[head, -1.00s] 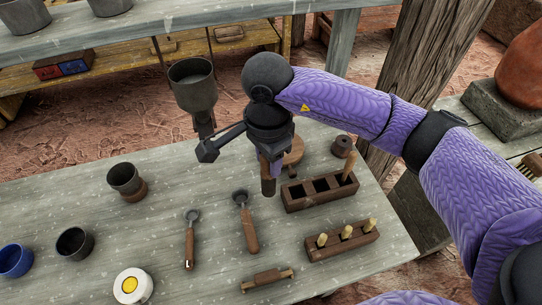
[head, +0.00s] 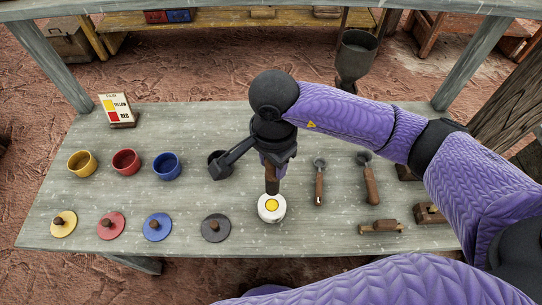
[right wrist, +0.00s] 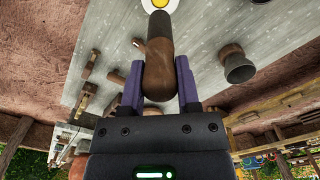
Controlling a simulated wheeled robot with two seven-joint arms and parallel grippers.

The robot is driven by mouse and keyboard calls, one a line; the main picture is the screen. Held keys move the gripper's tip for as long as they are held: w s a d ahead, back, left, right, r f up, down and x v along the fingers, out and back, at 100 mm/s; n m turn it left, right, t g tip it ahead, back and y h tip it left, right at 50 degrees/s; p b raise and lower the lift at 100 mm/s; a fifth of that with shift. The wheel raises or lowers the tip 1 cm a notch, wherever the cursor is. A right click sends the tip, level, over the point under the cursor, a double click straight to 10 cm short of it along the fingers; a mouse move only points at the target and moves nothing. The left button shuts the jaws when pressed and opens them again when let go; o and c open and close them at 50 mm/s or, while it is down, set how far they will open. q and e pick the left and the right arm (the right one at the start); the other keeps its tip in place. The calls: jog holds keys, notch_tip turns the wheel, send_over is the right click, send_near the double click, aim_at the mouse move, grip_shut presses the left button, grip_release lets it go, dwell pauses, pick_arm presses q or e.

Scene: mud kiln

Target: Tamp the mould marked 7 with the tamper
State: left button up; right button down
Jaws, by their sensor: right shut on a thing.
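My right gripper (head: 271,172) is shut on a brown wooden-handled tool (head: 271,185), which seems to be the tamper. In the right wrist view the bulbous handle (right wrist: 160,65) sits between the fingers, with a grey end away from me. The tool is over or just behind a white round piece with a yellow centre (head: 271,215); I cannot tell whether they touch. Two grey-headed, wooden-handled tools, (head: 319,185) and (head: 368,182), lie to the right and may be the moulds. A small white mark shows on the nearer one; no 7 is readable. My left gripper is out of view.
Yellow (head: 82,164), red (head: 126,162) and blue (head: 166,166) cups stand left, with matching lids in front. A dark lid (head: 215,228) and a wooden roller (head: 381,227) lie near the front edge. A colour card (head: 117,109) stands at back left.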

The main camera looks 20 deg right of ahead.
notch_tip(320, 180, down, 8)
jog(key=b, duration=0.6)
jog(key=shift+r, duration=0.15)
jog(key=shift+b, duration=0.3)
dwell(0.8)
jog(key=shift+f+b, duration=0.8)
dwell(0.4)
dwell(0.5)
jog(key=shift+r+p, duration=3)
jog(key=shift+r, duration=1.4)
jog(key=shift+f, duration=0.1)
